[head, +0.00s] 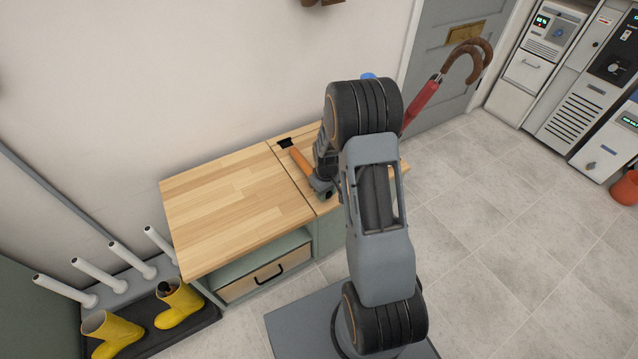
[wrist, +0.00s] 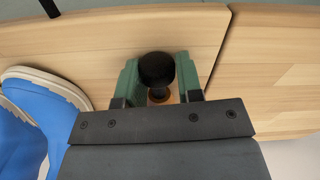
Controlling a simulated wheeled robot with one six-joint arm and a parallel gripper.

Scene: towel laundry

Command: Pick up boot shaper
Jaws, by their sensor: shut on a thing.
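The boot shaper shows in the head view as an orange-brown rod (head: 302,164) at the wooden bench top, its near end at my gripper (head: 322,187). In the wrist view, a round black knob with a brown neck, which I take to be the end of the boot shaper (wrist: 157,70), sits between the green finger pads of my gripper (wrist: 158,82). My gripper is shut on it. My arm hides part of the bench in the head view. I cannot tell whether the shaper is clear of the bench top.
The wooden bench top (head: 225,205) is bare on its left. Blue boots (wrist: 42,112) are close to the left of my gripper in the wrist view. Yellow boots (head: 180,303) stand on a dark tray at lower left. A red umbrella (head: 421,100) stands behind my arm.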

